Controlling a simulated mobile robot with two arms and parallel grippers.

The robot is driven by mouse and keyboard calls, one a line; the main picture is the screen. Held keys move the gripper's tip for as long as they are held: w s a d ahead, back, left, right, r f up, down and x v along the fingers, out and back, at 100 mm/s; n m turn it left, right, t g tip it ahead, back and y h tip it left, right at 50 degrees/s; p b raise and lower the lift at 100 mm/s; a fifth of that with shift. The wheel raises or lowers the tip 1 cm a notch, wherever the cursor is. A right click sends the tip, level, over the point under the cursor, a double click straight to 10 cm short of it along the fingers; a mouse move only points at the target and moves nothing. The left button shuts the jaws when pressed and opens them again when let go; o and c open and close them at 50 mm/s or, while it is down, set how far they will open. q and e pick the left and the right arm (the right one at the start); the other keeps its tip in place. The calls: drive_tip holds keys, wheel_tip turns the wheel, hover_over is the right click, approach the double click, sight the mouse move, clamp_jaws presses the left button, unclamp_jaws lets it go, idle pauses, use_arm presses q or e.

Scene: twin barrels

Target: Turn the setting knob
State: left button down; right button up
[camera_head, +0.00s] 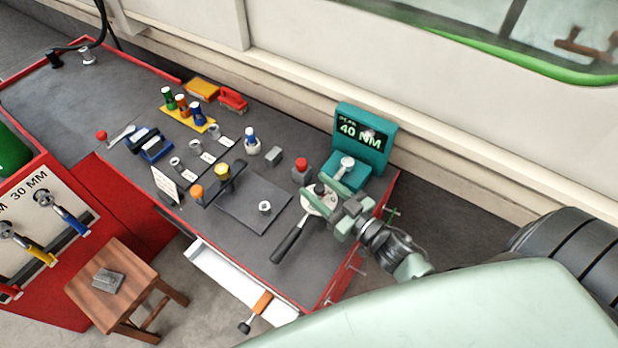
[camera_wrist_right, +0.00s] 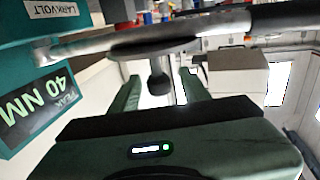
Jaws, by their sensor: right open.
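A wrench with a long black handle (camera_head: 290,240) and a pale round head (camera_head: 313,201) is at the right end of the bench, in front of the teal tester (camera_head: 372,153) reading 40 NM. A small dark knob (camera_head: 319,188), apparently the setting knob, sits on the wrench head. In the right wrist view a dark knob (camera_wrist_right: 157,80) stands out from a flat disc, between my finger tips. My right gripper (camera_head: 338,212) is open beside the wrench head. Whether its fingers touch the knob cannot be told. My left gripper is not in view.
A red-capped item (camera_head: 301,170) and a grey block (camera_head: 273,158) stand close to the wrench. A dark mat (camera_head: 245,215) lies left of its handle. An open white drawer (camera_head: 225,275) juts from the bench front, near a wooden stool (camera_head: 125,275).

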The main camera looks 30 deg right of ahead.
drive_tip(key=shift+x, duration=1.1)
drive_tip(key=shift+w+a, duration=0.1)
drive_tip(key=shift+w, duration=0.3)
drive_tip(key=shift+s, duration=0.1)
clamp_jaws()
